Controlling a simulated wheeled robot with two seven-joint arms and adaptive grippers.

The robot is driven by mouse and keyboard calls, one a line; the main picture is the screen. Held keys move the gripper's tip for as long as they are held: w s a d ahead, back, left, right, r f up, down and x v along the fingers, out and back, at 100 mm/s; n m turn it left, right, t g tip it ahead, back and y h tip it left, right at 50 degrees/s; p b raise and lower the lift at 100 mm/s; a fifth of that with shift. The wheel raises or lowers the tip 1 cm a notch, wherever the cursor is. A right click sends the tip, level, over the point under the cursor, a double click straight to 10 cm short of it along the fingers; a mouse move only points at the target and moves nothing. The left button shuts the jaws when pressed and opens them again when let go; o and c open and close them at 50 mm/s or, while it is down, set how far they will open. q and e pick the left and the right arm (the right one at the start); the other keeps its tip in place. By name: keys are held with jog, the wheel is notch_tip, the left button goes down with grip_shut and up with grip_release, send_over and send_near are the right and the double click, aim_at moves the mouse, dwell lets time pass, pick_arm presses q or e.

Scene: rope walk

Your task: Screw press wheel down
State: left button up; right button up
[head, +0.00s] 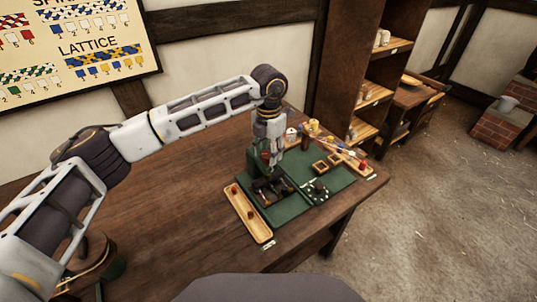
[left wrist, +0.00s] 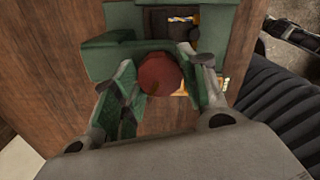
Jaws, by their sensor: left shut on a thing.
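The press (head: 256,160) is a dark green frame standing on a green mat on the bench; it also shows in the left wrist view (left wrist: 107,55). Its wheel (left wrist: 160,73) looks like a round red-brown piece in the left wrist view, between my fingers. My left gripper (head: 271,157) points down over the press and is shut on the wheel. In the left wrist view the gripper's two fingers (left wrist: 165,88) stand either side of it. The gripper hides most of the wheel in the head view. My right gripper is not in view.
A wooden tray (head: 248,215) with small red pieces lies at the mat's near left edge. Small wooden frames (head: 326,164) and a long tray (head: 352,163) of coloured pieces lie to the right. A shelf (head: 380,75) stands behind.

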aim_at(269, 154)
pick_arm(q)
jog(key=m+b, duration=0.1)
jog(key=m, duration=0.2)
jog(key=shift+b, duration=0.35)
jog(key=shift+m+b, duration=0.6)
jog(key=shift+m, duration=1)
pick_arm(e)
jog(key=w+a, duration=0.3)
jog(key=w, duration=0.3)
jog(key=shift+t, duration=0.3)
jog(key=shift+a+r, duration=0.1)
pick_arm(q)
jog(key=o, duration=1)
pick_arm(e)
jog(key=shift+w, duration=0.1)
pick_arm(q)
jog(key=shift+o, duration=0.2)
jog(key=shift+r, duration=0.1)
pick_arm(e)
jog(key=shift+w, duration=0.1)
pick_arm(q)
notch_tip(269, 154, up, 12)
